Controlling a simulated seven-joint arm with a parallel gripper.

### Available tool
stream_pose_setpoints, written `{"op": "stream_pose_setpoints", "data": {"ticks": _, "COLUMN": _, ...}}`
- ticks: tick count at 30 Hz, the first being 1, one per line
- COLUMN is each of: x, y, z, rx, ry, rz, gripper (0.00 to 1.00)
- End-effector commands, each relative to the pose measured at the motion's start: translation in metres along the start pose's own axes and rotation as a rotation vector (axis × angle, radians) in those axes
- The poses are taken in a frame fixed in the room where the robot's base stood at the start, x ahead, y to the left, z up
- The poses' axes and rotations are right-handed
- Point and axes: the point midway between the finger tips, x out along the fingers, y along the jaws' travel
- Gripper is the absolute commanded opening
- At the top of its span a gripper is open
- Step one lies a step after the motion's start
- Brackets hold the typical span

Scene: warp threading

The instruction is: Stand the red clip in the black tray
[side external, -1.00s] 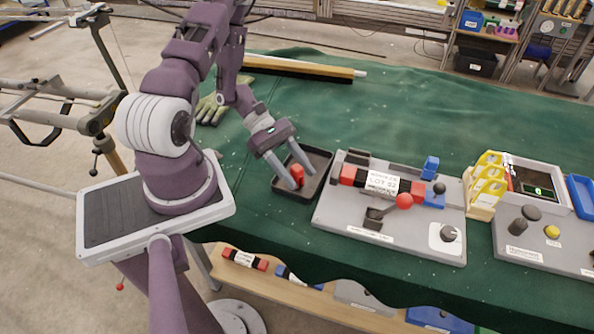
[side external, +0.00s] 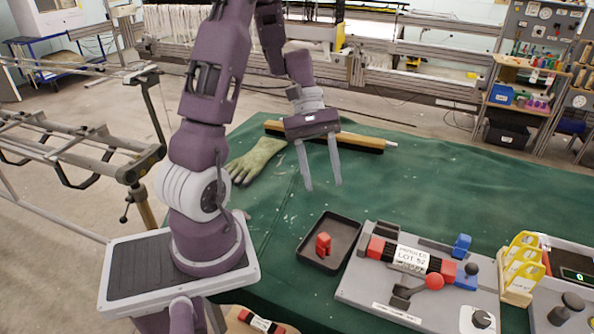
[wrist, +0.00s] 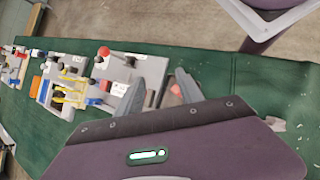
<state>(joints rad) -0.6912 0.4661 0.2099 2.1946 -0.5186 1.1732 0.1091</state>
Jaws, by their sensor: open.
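The red clip (side external: 323,245) stands upright inside the black tray (side external: 345,228), towards its front left part, in the side external view. My gripper (side external: 323,187) is open and empty, raised above the table and behind the tray, with its fingers pointing down and apart. In the wrist view my gripper (wrist: 163,78) shows its two spread fingers, with nothing held between them. Part of the red clip (wrist: 176,90) shows there beside the right finger; the tray is mostly hidden behind the gripper.
Right of the tray is a grey fixture board (side external: 420,300) with a red and black block, a red-knobbed lever and blue parts. Yellow holders (side external: 520,268) stand farther right. A glove (side external: 256,160) and a wooden-backed brush (side external: 340,142) lie behind. The green cloth behind the fixture is clear.

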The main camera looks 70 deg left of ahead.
Motion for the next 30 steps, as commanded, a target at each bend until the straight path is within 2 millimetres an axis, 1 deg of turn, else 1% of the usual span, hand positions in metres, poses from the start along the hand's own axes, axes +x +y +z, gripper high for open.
{"op": "stream_pose_setpoints", "data": {"ticks": 1, "x": -0.004, "y": 0.010, "z": 0.033, "rx": 0.153, "ry": 0.087, "rz": -0.068, "gripper": 0.44}}
{"op": "stream_pose_setpoints", "data": {"ticks": 2, "x": -0.005, "y": 0.012, "z": 0.051, "rx": 0.244, "ry": 0.141, "rz": -0.108, "gripper": 0.44}}
{"op": "stream_pose_setpoints", "data": {"ticks": 3, "x": -0.006, "y": 0.013, "z": 0.075, "rx": 0.367, "ry": 0.216, "rz": -0.160, "gripper": 0.44}}
{"op": "stream_pose_setpoints", "data": {"ticks": 5, "x": -0.007, "y": 0.010, "z": 0.107, "rx": 0.556, "ry": 0.336, "rz": -0.226, "gripper": 0.44}}
{"op": "stream_pose_setpoints", "data": {"ticks": 6, "x": -0.007, "y": 0.006, "z": 0.126, "rx": 0.679, "ry": 0.418, "rz": -0.262, "gripper": 0.44}}
{"op": "stream_pose_setpoints", "data": {"ticks": 9, "x": -0.009, "y": -0.007, "z": 0.161, "rx": 0.951, "ry": 0.610, "rz": -0.314, "gripper": 0.44}}
{"op": "stream_pose_setpoints", "data": {"ticks": 10, "x": -0.010, "y": -0.010, "z": 0.169, "rx": 1.017, "ry": 0.662, "rz": -0.320, "gripper": 0.44}}
{"op": "stream_pose_setpoints", "data": {"ticks": 12, "x": -0.012, "y": -0.017, "z": 0.181, "rx": 1.142, "ry": 0.760, "rz": -0.325, "gripper": 0.44}}
{"op": "stream_pose_setpoints", "data": {"ticks": 16, "x": -0.015, "y": -0.024, "z": 0.191, "rx": 1.259, "ry": 0.859, "rz": -0.322, "gripper": 0.44}}
{"op": "stream_pose_setpoints", "data": {"ticks": 30, "x": -0.015, "y": -0.025, "z": 0.192, "rx": 1.271, "ry": 0.872, "rz": -0.320, "gripper": 0.44}}
